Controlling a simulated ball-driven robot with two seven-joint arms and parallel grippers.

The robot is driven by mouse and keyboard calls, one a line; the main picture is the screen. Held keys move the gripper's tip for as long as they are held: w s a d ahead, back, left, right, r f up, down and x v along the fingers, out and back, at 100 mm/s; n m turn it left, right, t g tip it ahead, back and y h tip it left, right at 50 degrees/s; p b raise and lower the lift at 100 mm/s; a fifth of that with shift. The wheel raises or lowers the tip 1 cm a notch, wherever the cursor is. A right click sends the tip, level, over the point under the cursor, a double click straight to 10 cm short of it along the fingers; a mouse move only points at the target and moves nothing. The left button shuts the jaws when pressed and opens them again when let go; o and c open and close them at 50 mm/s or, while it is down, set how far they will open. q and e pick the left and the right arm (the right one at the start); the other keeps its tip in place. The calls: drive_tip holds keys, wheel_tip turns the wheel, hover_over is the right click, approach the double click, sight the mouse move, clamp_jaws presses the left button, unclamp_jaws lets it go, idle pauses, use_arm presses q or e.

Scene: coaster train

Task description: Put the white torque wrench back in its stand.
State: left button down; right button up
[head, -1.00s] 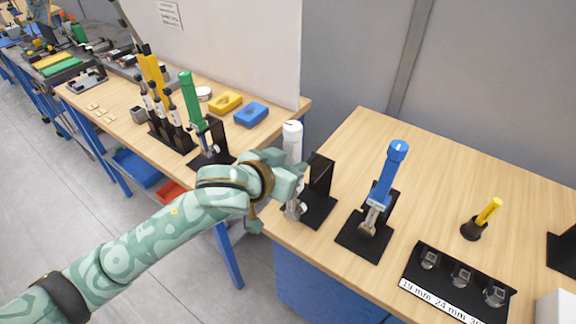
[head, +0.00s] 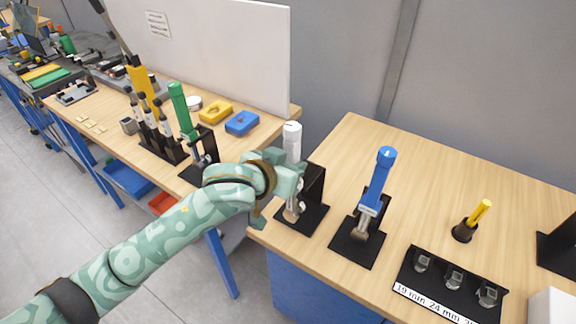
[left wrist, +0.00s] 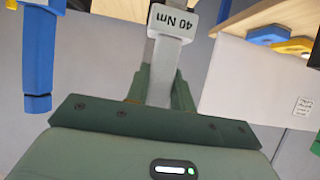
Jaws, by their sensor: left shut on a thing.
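The white torque wrench (head: 291,137) stands about upright at the left corner of the right-hand bench. My left gripper (head: 291,182) is shut on it around its middle. In the left wrist view the wrench (left wrist: 171,24) shows its "40 Nm" label, and the gripper's fingers (left wrist: 160,88) sit on both sides of its shaft. The black stand (head: 314,184) is just right of the wrench, and the wrench's metal head is low over the stand's base plate. My gripper partly hides the stand, so I cannot tell whether the wrench touches it.
A blue torque wrench (head: 378,180) stands in its own stand to the right. A socket tray (head: 450,285) and a yellow-handled tool (head: 480,212) are farther right. A green wrench (head: 180,108) stands on the left bench, near my forearm. The right bench's back is clear.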

use_arm(q)
drive_tip(key=shift+w+d+r, duration=0.1)
drive_tip(key=shift+w+d, duration=0.6)
drive_tip(key=shift+w, duration=0.25)
drive_tip(key=shift+w+d+r, duration=0.1)
drive_tip(key=shift+w+d, duration=0.6)
drive_tip(key=shift+w, duration=0.35)
drive_tip(key=shift+p, duration=0.65)
drive_tip(key=shift+f, duration=0.8)
idle(1.0)
